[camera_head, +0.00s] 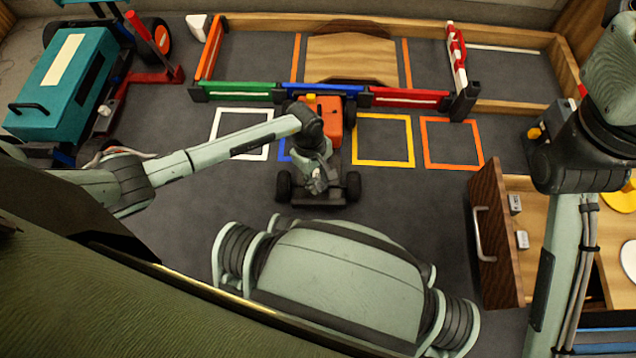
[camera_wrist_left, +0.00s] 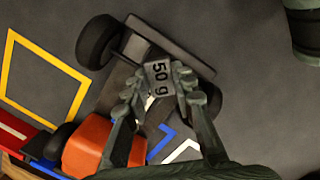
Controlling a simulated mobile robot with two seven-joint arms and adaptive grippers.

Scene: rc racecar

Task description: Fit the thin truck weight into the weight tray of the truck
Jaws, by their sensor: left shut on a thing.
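The truck (camera_head: 334,115) stands on the grey floor mat, with an orange body and a black flat bed toward me. In the left wrist view the truck (camera_wrist_left: 92,146) shows its orange body at lower left and its bed (camera_wrist_left: 175,47) at the top. My left gripper (camera_head: 317,184) is over the bed. In the left wrist view my left gripper (camera_wrist_left: 159,86) is shut on the thin truck weight (camera_wrist_left: 158,75), a small grey plate marked "50 g". Whether the weight touches the bed cannot be told. The weight tray is largely hidden by the gripper. My right gripper is out of view.
Green, blue and red barriers (camera_head: 410,97) stand behind the truck. White, yellow (camera_head: 383,163) and orange squares mark the mat. An open wooden drawer (camera_head: 490,240) at right holds two small grey weights (camera_head: 515,204). A teal vehicle (camera_head: 62,85) stands at upper left.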

